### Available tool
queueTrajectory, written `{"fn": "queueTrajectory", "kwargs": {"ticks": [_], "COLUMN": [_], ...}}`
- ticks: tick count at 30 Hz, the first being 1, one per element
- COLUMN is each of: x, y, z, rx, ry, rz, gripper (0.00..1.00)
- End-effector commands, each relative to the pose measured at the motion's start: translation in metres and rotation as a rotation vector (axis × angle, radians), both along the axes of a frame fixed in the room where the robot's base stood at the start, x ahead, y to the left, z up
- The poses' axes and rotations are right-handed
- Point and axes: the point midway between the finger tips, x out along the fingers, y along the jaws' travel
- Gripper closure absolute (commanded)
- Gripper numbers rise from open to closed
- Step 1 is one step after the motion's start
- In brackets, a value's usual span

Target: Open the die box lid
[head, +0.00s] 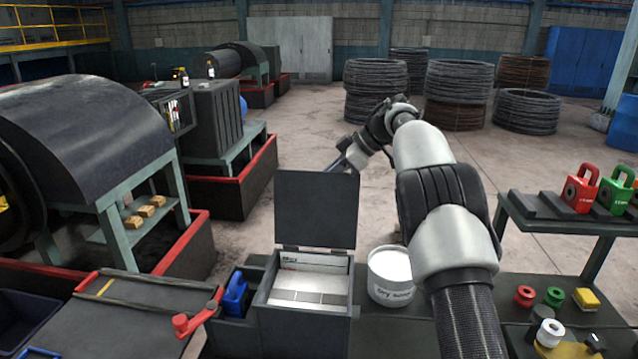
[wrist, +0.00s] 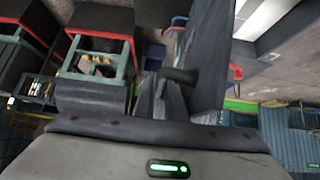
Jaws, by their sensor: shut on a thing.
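The die box (head: 303,318) stands on the bench at the bottom middle of the head view. Its dark grey lid (head: 315,212) is raised, standing about upright on the hinge at the box's back edge. The inside shows, with white and grey panels. My gripper (head: 343,160) is at the far side of the lid's top edge, its tips partly hidden by the lid. In the wrist view my gripper (wrist: 176,98) is shut at a dark handle-like piece (wrist: 178,76) beside the lid panel (wrist: 211,55). The exact contact is hard to make out.
A white tub (head: 390,275) stands right of the box, close to my arm. A blue item (head: 235,293) sits to its left. A rack with red and green padlock-shaped blocks (head: 580,190) is at the right. Open floor lies behind the lid.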

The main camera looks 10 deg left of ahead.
Motion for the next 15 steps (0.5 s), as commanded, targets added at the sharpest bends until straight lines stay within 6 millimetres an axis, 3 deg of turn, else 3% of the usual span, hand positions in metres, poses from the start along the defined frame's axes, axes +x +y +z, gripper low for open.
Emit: {"fn": "queueTrajectory", "kwargs": {"ticks": [1, 2, 3, 11, 15], "x": [-0.001, -0.001, -0.001, -0.001, -0.001], "y": [0.001, 0.001, 0.001, 0.000, -0.010], "z": [-0.003, -0.003, -0.003, 0.000, 0.010], "rx": [0.000, 0.000, 0.001, 0.001, 0.001], "ry": [0.007, 0.007, 0.007, 0.003, -0.001], "rz": [0.003, 0.003, 0.003, 0.001, 0.001], "gripper": [1.00, 0.84, 0.81, 0.81, 0.81]}}
